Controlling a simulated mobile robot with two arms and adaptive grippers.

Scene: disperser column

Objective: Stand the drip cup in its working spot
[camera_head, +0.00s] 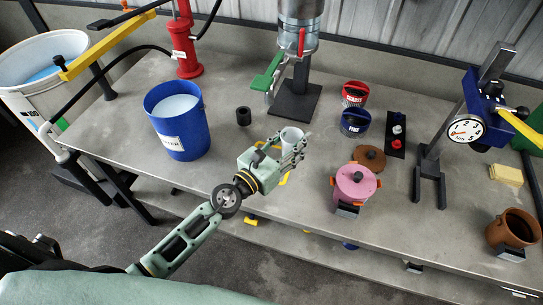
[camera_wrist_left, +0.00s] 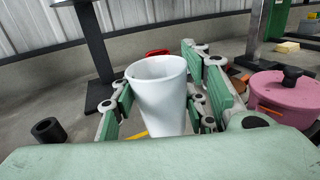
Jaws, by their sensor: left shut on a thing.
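The white drip cup (camera_head: 291,137) is between the fingers of my left gripper (camera_head: 291,146). In the left wrist view the cup (camera_wrist_left: 160,95) stands roughly upright, open end up, with the green finger pads (camera_wrist_left: 160,105) on both sides of it. My left gripper is shut on it, in front of the steel column (camera_head: 300,32) and its black base plate (camera_head: 295,101). Yellow marks (camera_head: 284,179) show on the bench just below the gripper, partly hidden by it. Whether the cup touches the bench is unclear. My right gripper is not in view.
A pink lidded pot (camera_head: 356,186), red tub (camera_head: 355,94) and blue tub (camera_head: 355,123) stand right of the gripper. A dial stand (camera_head: 430,160) is farther right.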

